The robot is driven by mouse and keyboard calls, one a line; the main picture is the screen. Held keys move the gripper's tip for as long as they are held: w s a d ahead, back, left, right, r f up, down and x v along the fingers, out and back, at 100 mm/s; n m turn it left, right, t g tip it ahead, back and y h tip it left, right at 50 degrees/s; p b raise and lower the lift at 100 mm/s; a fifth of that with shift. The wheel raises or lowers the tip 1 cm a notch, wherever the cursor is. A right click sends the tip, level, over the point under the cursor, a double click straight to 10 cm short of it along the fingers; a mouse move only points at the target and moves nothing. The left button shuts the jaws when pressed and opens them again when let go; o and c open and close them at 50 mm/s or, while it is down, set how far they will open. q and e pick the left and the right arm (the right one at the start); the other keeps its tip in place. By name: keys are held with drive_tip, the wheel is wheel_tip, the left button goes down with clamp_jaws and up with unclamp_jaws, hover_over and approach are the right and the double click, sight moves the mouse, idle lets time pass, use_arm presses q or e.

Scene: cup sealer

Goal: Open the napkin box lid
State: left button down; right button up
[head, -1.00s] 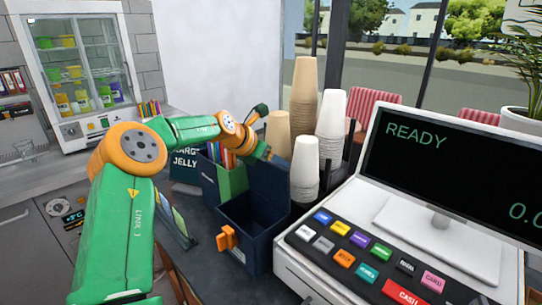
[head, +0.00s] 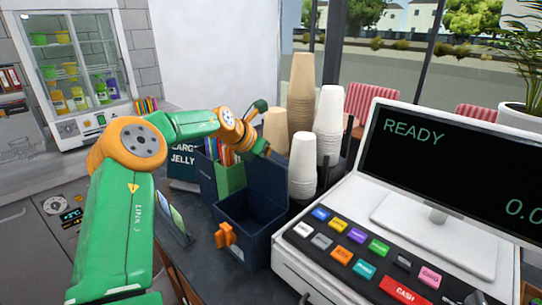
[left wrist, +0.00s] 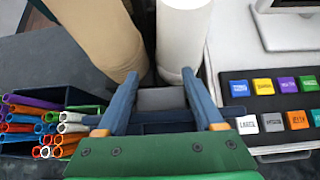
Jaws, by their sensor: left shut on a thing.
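The napkin box (head: 240,243) is a dark navy box on the counter with an orange latch (head: 226,235) on its front. Its lid (head: 268,183) stands raised at the back, and the box's dark inside shows. My left gripper (head: 260,148) is at the lid's top edge, reached from behind and left; its fingers are mostly hidden in the head view. In the left wrist view, the two blue fingers (left wrist: 158,95) stand apart on either side of the navy lid edge, and the gripper is shut on the lid. My right gripper is not in view.
Stacks of white cups (head: 303,165) and brown cups (head: 301,92) stand close behind the lid. The cash register (head: 345,265) stands close on the right.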

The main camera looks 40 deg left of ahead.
use_arm(q)
drive_tip(key=shift+s+d+f, duration=0.15)
drive_tip(key=shift+s+f, duration=0.15)
drive_tip(key=shift+f, duration=0.45)
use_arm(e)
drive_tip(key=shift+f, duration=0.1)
use_arm(q)
drive_tip(key=shift+c, duration=1.6)
unclamp_jaws()
drive_tip(key=o, duration=0.3)
drive_tip(key=shift+d, duration=0.15)
drive_tip(key=shift+w, duration=0.15)
drive_tip(key=shift+g, duration=0.3)
drive_tip(key=b+v, duration=0.1)
drive_tip(key=v, duration=0.1)
drive_tip(key=b+v, duration=0.1)
drive_tip(key=v, duration=0.1)
drive_tip(key=b+v, duration=0.1)
drive_tip(key=v, duration=0.1)
drive_tip(key=shift+a+r, duration=0.2)
drive_tip(key=shift+a, duration=0.05)
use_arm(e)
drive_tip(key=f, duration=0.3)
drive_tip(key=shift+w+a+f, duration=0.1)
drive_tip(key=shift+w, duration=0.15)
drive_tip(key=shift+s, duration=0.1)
